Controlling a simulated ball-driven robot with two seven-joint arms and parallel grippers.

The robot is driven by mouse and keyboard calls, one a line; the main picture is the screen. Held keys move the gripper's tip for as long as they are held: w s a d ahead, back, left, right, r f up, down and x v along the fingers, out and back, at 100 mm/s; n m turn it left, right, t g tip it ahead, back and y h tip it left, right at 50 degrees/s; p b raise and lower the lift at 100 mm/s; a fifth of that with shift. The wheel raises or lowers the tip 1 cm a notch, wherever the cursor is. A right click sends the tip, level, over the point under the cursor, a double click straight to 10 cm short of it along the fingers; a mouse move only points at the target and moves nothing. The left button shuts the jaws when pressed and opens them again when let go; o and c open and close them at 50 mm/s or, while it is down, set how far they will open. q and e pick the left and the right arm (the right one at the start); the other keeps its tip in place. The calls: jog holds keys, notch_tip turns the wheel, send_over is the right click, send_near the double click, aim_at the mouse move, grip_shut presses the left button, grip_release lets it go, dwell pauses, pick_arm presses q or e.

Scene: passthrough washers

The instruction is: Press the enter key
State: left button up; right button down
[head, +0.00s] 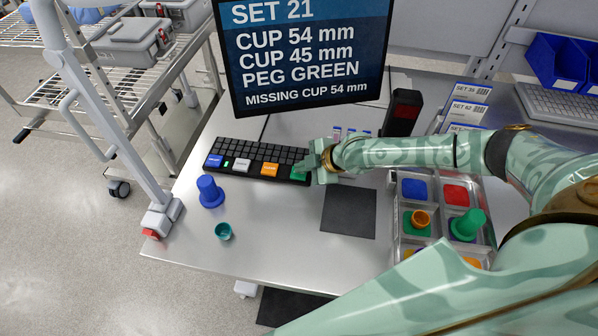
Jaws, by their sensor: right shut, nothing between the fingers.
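The black keyboard (240,153) lies on the table below the monitor. Its front row has a blue key (214,161), a white key (242,165), an orange key (269,169) and a green key (298,175) at the right end. The key labels are too small to read, so I cannot tell which one is enter. My right gripper (309,166) is shut and empty at the keyboard's right end, over or beside the green key. I cannot tell whether it touches the key. My left gripper is out of view.
The monitor (300,50) reads SET 21 and MISSING CUP 54 mm. A blue peg (210,191) and a teal cup (223,231) stand on the table's left. A dark mat (348,212) lies right of centre, beside a compartmented tray (437,180). The front middle is clear.

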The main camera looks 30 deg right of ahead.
aim_at(303, 174)
jog(key=shift+f, duration=0.4)
jog(key=shift+r, duration=0.1)
dwell(0.4)
jog(key=shift+r+p, duration=0.55)
jog(key=shift+r, duration=0.25)
notch_tip(303, 174, up, 5)
jog(key=p, duration=0.4)
dwell(0.6)
